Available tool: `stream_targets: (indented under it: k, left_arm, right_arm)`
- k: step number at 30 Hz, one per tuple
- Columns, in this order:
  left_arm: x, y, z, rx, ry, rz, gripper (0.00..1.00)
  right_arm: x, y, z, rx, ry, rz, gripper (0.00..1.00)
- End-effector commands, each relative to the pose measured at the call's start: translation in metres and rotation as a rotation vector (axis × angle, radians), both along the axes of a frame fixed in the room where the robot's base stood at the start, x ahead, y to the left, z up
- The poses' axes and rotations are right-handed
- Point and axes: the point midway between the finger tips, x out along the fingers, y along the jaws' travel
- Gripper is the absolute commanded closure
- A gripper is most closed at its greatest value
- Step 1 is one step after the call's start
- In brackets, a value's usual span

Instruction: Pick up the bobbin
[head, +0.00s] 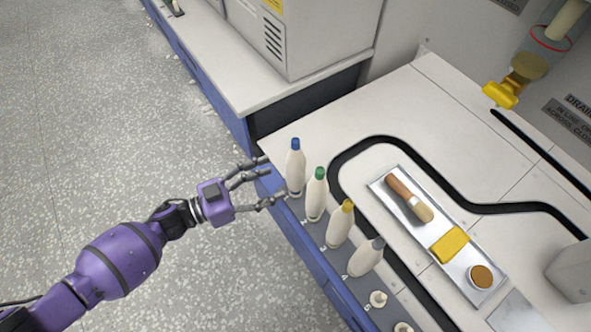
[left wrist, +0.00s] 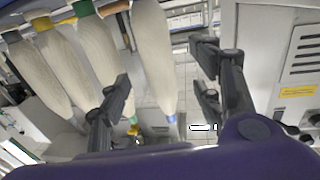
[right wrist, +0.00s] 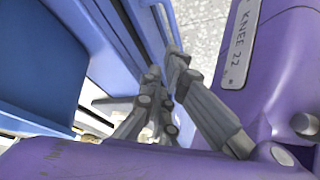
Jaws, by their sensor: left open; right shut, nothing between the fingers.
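Several white bobbins stand in a row on a grey strip along the worktop's front edge. In the head view they are the blue-capped bobbin (head: 295,170), green-capped bobbin (head: 316,198), yellow-capped bobbin (head: 340,226) and grey-capped bobbin (head: 365,260), which leans slightly. My left gripper (head: 273,179) is open and empty, with its fingertips just left of the blue-capped bobbin. In the left wrist view, a white bobbin (left wrist: 153,55) shows between the open fingers. My right gripper (right wrist: 165,80) is shut and empty, seen only in the right wrist view, low beside a blue panel.
Empty pegs (head: 378,298) continue the strip toward the bottom. A black track (head: 345,160) curves on the worktop. A grey-white cabinet (head: 325,35) stands beyond.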

Motion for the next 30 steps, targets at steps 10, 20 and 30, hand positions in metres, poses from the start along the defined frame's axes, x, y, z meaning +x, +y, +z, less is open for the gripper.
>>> stream_targets:
  k: [10, 20, 30]
  left_arm:
    - [0.016, -0.04, 0.001, -0.003, -0.003, -0.002, 0.41]
    - [0.028, -0.07, 0.002, 0.0, -0.003, -0.001, 0.41]
    - [0.028, -0.069, 0.002, 0.0, -0.002, 0.0, 0.62]
  right_arm:
    - [-0.014, -0.005, -0.012, -0.008, 0.032, 0.005, 1.0]
    - [-0.006, -0.005, -0.017, -0.01, 0.024, 0.024, 1.0]
    - [-0.005, -0.003, -0.018, -0.007, 0.024, 0.023, 1.0]
